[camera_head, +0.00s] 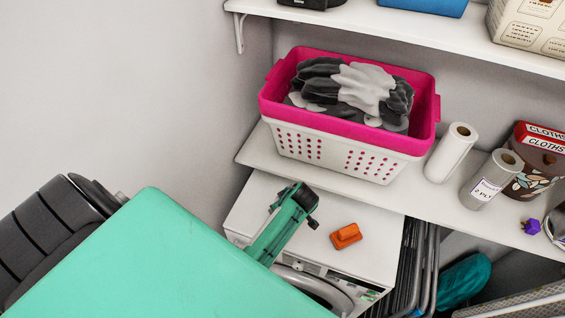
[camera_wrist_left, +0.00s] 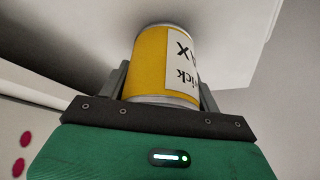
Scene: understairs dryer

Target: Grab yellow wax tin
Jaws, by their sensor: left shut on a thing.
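The yellow wax tin (camera_wrist_left: 160,60) is at the top middle of the left wrist view. It has silver rims and a white label with dark lettering that reads upside down. My left gripper (camera_wrist_left: 164,88) has a dark finger on each side of the tin and is shut on it. The tin's far end is close to a white surface (camera_wrist_left: 85,28); I cannot tell whether they touch. In the head view my green left arm comes in from the left, and I cannot make out the tin there. My right gripper is not in view.
A pink-and-white basket (camera_head: 328,151) of grey cloths stands on the white shelf (camera_head: 262,158). Paper rolls (camera_head: 452,152) and a brown tub (camera_head: 537,165) stand right of it. An orange object (camera_head: 345,236) lies on the white top below. An upper shelf (camera_head: 440,30) overhangs.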

